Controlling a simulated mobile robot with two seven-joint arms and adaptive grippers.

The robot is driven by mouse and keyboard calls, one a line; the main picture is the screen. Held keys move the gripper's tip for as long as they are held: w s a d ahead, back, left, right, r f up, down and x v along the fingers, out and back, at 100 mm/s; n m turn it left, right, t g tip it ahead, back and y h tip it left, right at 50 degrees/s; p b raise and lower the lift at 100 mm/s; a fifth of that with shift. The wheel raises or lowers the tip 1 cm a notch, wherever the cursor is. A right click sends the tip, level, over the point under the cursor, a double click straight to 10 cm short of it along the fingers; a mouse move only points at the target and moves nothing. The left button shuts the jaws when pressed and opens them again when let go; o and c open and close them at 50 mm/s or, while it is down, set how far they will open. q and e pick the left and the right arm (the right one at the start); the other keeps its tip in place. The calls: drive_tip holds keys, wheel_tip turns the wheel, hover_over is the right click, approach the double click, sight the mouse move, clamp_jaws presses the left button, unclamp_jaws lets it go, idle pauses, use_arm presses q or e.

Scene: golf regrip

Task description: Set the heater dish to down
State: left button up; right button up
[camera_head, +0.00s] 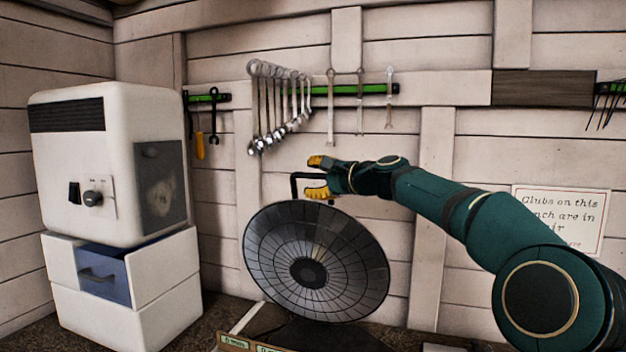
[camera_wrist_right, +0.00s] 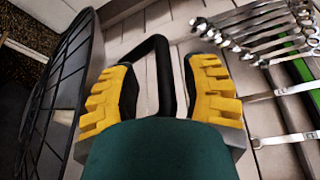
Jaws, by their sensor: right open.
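The heater dish (camera_head: 345,245) is a round, dark dish with a wire grille and a black centre. It faces forward, tilted slightly upward, on the bench. A black loop handle (camera_head: 294,186) rises behind its top rim. My right gripper (camera_head: 316,177) is at this handle, above the dish, with its yellow fingers apart. In the right wrist view the handle (camera_wrist_right: 158,62) stands between the two open yellow fingers, with gaps on both sides. The dish's grille edge (camera_wrist_right: 62,85) shows at the left there. My left gripper is not in view.
A white cabinet (camera_head: 75,200) with a knob and a blue drawer (camera_head: 105,272) stands at the left. Several wrenches (camera_head: 270,105) hang on a green wall rail behind the gripper. A sign (camera_head: 560,215) hangs at the right. A low labelled box (camera_head: 236,341) sits before the dish.

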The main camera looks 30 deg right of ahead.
drive_tip(key=v, duration=1.1)
drive_tip(key=shift+s, duration=0.25)
